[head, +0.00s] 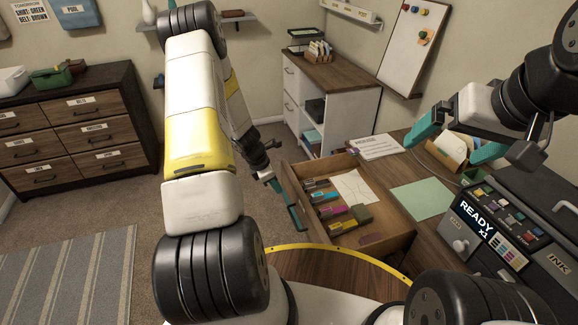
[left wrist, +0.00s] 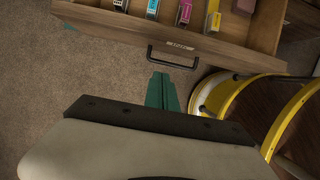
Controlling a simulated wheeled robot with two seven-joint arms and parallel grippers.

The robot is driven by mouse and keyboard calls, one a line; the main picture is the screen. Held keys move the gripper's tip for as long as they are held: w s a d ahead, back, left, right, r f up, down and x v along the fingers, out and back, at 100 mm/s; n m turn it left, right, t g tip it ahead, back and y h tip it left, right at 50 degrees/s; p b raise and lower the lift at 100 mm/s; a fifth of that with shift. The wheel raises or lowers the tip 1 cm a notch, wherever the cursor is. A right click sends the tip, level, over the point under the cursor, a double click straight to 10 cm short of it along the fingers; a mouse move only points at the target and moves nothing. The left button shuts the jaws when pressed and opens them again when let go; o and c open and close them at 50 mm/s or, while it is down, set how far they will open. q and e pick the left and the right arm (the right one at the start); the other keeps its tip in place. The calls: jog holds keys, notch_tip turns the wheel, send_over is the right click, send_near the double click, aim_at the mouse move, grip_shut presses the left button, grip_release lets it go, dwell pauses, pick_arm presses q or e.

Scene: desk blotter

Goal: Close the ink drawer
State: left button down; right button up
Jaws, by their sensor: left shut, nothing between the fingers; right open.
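The ink drawer (head: 402,222) stands open, pulled out from the desk, with several ink cartridges (head: 333,211) and a sheet of paper inside. In the left wrist view its wooden front (left wrist: 225,52) carries a dark handle (left wrist: 172,56) and a small label. My left gripper (head: 290,211) is shut and empty, just outside the drawer front. In the left wrist view its green fingertips (left wrist: 161,80) are close to the handle; I cannot tell whether they touch it. My right gripper (head: 446,137) is open above the desk at the right, away from the drawer.
A printer (head: 500,220) reading "READY" stands on the desk at the right. A green sheet (head: 422,198) and a white paper (head: 376,146) lie on the desktop. A white cabinet (head: 345,110) stands behind. Carpeted floor is clear left of the drawer.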

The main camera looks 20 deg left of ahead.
aim_at(298, 201)
pick_arm(q)
jog(key=w+d+f, duration=0.1)
jog(key=f, duration=0.1)
jog(key=w+d+f, duration=0.1)
jog(key=d+f, duration=0.1)
jog(key=w+d+f, duration=0.1)
jog(key=shift+d+f, duration=0.3)
jog(key=shift+f, duration=0.1)
jog(key=shift+w+d, duration=0.3)
jog(key=shift+d, duration=0.1)
